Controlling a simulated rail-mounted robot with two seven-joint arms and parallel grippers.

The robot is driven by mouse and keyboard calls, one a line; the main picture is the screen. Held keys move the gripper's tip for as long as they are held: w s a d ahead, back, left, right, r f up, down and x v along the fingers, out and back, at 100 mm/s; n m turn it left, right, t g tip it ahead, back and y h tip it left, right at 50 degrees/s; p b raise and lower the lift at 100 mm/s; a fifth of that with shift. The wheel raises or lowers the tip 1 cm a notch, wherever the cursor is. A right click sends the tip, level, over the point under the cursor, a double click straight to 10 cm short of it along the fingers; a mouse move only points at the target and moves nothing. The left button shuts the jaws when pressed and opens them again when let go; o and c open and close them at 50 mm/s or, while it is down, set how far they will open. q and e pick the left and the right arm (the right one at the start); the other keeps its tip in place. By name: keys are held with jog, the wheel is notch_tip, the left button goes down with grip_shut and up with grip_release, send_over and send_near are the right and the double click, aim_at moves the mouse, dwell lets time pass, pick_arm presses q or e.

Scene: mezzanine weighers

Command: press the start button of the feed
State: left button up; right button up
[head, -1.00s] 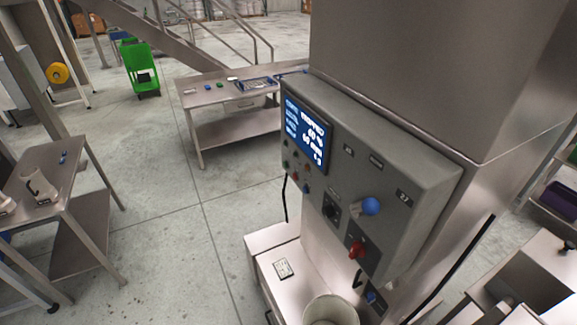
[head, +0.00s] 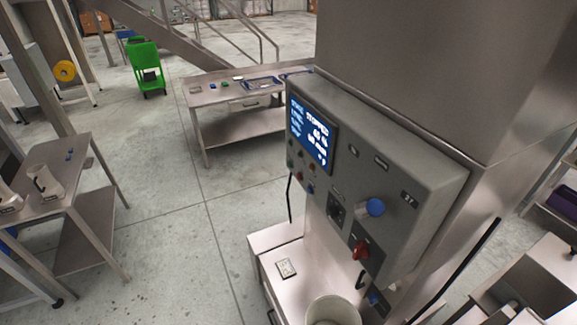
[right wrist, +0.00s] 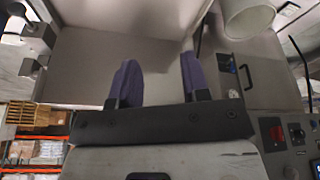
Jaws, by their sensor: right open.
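The grey control panel (head: 400,170) of the feed fills the right middle of the head view. Its blue screen (head: 311,135) appears to read STOPPED. Under the screen is a row of small buttons: a green one (head: 290,163), a red one (head: 300,173) and a blue one (head: 311,189). Their labels are too small to read. My right gripper (right wrist: 158,80) shows only in the right wrist view, with two purple fingers apart and nothing between them. A dark panel with controls (right wrist: 296,142) is at that view's lower right, apart from the fingers. My left gripper is not in view.
The panel also has a blue knob (head: 375,207), a red switch (head: 361,250) and a black dial (head: 337,209). A pale container (head: 333,312) stands below. A steel table (head: 235,95) stands behind, another table (head: 60,195) at left. Open floor lies between.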

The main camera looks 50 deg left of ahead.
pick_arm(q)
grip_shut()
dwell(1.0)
